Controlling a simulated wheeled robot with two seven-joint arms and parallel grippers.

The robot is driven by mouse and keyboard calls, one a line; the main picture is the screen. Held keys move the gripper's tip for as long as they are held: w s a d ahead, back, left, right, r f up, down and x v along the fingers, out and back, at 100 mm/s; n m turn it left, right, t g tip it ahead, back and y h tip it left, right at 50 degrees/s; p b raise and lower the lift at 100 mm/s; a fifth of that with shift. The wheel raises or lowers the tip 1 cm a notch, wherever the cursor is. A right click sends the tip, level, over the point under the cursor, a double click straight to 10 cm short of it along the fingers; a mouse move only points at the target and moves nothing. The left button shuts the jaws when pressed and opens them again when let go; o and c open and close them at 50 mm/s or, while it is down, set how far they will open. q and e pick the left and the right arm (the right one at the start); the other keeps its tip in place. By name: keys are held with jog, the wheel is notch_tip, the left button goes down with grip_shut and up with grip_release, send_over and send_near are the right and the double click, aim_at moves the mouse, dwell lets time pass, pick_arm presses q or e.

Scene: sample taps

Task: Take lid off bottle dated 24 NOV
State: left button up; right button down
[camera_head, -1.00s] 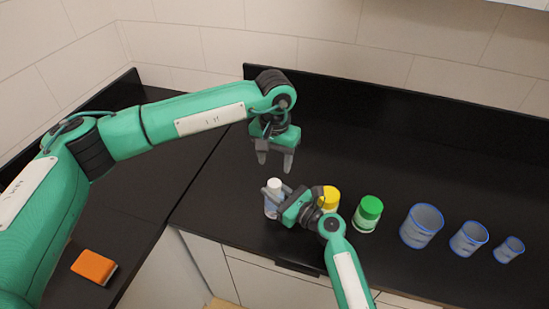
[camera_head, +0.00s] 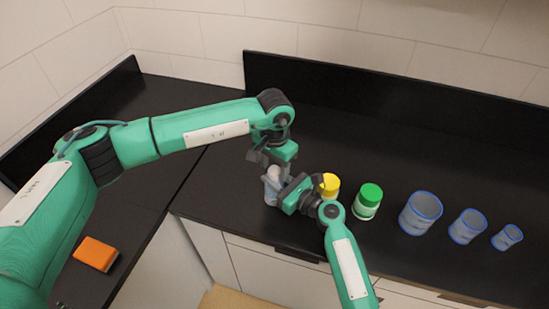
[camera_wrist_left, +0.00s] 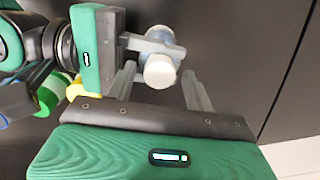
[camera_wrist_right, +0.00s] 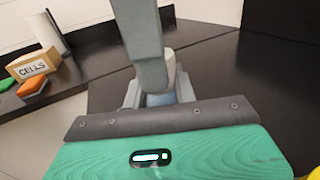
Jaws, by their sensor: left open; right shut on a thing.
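A bottle with a white lid (camera_head: 273,172) stands upright on the black counter, its body (camera_head: 270,197) partly hidden by grippers. My right gripper (camera_head: 273,188) is shut on the bottle's body from the side; in the right wrist view the bottle (camera_wrist_right: 160,99) is between its fingers. My left gripper (camera_head: 269,165) is open and points down at the lid. In the left wrist view the white lid (camera_wrist_left: 160,71) lies between its spread fingers, without visible grip. No date is readable on any bottle.
A yellow-lidded bottle (camera_head: 329,185) and a green-lidded bottle (camera_head: 367,201) stand to the right, the yellow one close to my right gripper. Several blue-rimmed cups, the largest nearest (camera_head: 420,213), stand farther right. An orange block (camera_head: 95,254) lies on the left counter. A box marked CELLS (camera_wrist_right: 33,65) shows too.

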pick_arm(q)
jog(key=shift+f, duration=0.15)
jog(key=c, duration=1)
